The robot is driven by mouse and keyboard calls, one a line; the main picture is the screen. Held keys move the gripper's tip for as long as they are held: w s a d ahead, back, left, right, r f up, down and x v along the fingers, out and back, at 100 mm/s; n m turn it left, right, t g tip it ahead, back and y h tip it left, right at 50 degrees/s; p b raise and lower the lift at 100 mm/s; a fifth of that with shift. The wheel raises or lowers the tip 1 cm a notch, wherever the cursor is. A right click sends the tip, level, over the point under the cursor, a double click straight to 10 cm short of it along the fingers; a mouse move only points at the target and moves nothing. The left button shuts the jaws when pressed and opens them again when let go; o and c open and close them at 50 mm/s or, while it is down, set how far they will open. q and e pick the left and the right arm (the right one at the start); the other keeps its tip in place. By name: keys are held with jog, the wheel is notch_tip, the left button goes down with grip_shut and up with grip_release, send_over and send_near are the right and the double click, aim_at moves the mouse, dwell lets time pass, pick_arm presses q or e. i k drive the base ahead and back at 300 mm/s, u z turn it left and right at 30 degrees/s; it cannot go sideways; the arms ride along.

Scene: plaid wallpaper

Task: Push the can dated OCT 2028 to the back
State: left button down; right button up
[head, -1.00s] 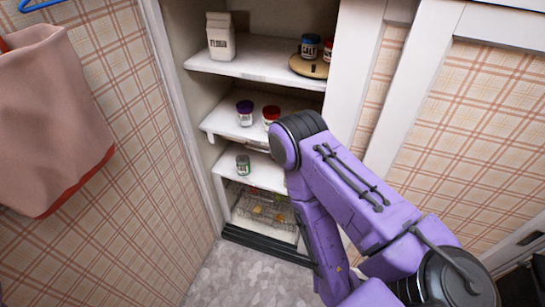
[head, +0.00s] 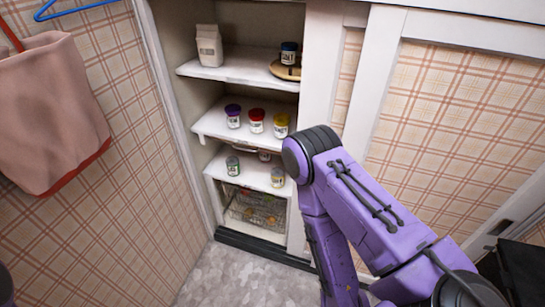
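A small can with a green label (head: 233,166) stands upright on the lower shelf (head: 250,170) of the cupboard. A second, paler can (head: 277,177) stands to its right, near the front edge. The dates on the cans are too small to read, so I cannot tell which one says OCT 2028. Another small container (head: 265,155) shows partly behind them, under the shelf above. My purple right arm crosses the right side of the view, its elbow just right of the shelves. Neither gripper is in view.
The middle shelf (head: 212,124) holds jars with purple (head: 233,117), red (head: 256,121) and yellow (head: 281,125) lids. The top shelf has a white carton (head: 209,46) and a jar (head: 289,53) on a round tray. A wire basket (head: 256,208) sits below. A pink bag (head: 48,115) hangs left.

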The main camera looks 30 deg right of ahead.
aim_at(265, 158)
jog(key=z, duration=0.5)
jog(key=i, duration=1)
